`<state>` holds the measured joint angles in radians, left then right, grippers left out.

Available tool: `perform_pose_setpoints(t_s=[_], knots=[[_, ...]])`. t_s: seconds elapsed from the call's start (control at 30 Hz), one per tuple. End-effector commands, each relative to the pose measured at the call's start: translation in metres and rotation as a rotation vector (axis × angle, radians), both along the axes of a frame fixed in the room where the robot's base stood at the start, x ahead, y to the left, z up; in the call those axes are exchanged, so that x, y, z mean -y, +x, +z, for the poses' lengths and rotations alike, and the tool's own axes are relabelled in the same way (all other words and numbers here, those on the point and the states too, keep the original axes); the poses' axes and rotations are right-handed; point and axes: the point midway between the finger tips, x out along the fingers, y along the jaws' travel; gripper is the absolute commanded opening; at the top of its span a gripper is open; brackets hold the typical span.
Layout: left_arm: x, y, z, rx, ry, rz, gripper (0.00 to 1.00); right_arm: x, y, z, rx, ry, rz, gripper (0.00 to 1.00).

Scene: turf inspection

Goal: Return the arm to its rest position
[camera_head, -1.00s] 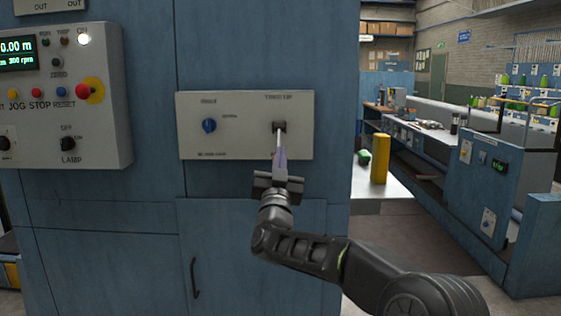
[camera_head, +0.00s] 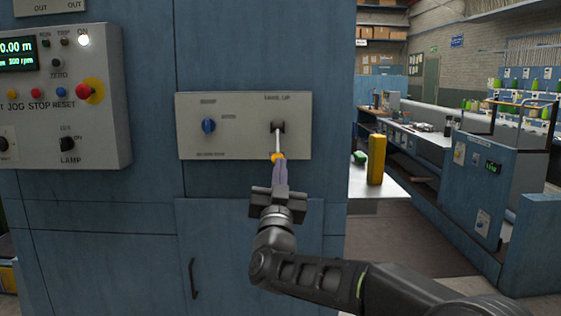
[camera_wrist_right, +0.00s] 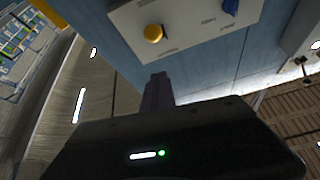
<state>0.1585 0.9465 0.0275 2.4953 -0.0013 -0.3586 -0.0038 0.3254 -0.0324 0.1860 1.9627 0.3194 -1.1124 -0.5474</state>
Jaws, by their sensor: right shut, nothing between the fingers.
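My right arm reaches in from the lower right in the head view. Its gripper (camera_head: 281,171) is shut and empty, just below a lever (camera_head: 277,142) on a pale panel (camera_head: 242,117). The lever points down from a dark mount and ends in a yellow-orange knob. In the right wrist view the shut fingers (camera_wrist_right: 158,88) point toward the panel, with the yellow knob (camera_wrist_right: 153,33) beyond their tips. The fingers look apart from the knob there. My left gripper is not in view.
A blue dial (camera_head: 208,125) sits left of the lever. The blue cabinet (camera_head: 100,222) stands close before me, with a control box (camera_head: 100,100) on its left. To the right, a yellow post (camera_head: 376,160) stands on a pale table. Open floor (camera_head: 405,245) lies beyond.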

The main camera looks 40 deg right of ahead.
Motion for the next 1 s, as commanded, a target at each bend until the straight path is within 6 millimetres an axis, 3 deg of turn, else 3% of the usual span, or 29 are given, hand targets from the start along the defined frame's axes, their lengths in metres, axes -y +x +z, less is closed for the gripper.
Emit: perform_pose_setpoints(t_s=[0.77, 0.87, 0.97, 1.0], knots=[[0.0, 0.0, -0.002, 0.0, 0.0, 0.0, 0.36, -0.006, -0.006, -0.006, 0.006, 0.014, 0.011, 0.0], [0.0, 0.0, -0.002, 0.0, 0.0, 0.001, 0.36, -0.013, 0.005, -0.018, -0.014, 0.058, 0.08, 0.0], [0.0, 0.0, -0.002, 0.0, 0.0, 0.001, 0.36, -0.028, 0.022, -0.05, -0.083, 0.115, 0.174, 0.0], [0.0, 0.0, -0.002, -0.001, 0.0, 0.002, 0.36, -0.035, 0.03, -0.069, -0.124, 0.14, 0.208, 0.0]])
